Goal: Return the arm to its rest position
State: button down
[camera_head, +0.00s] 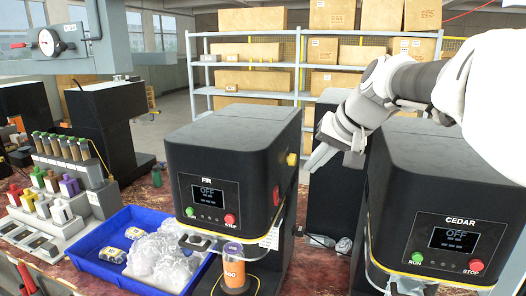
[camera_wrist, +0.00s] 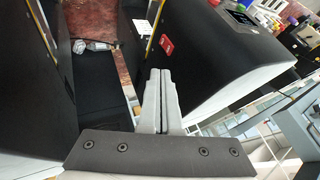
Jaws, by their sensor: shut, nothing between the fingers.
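My gripper (camera_head: 322,157) hangs at the end of my white and grey arm, which comes in from the upper right of the head view. It is in the gap between the black FIR machine (camera_head: 230,150) and the black CEDAR machine (camera_head: 450,180), near the height of their tops. In the wrist view my gripper (camera_wrist: 161,76) has its two grey fingers together with nothing between them. The fingertips look apart from the machines, though the exact clearance is hard to judge.
Both machine displays read OFF. An orange can (camera_head: 235,268) stands under the FIR machine. A blue tray (camera_head: 95,262) with clear bags is at left, beside racks of bottles (camera_head: 62,150). Shelves with cardboard boxes (camera_head: 252,80) stand behind.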

jog(key=s+f+n+h, duration=0.1)
jog(key=s+f, duration=0.3)
jog(key=s, duration=0.4)
jog(key=s+f+n+h, duration=0.1)
jog(key=s+f, duration=0.2)
jog(key=s, duration=0.5)
jog(key=s+f+n+g+h, duration=0.1)
jog(key=s+f, duration=0.3)
jog(key=s, duration=0.4)
jog(key=shift+s+a+f+h, duration=0.2)
jog(key=shift+a+f+h, duration=0.1)
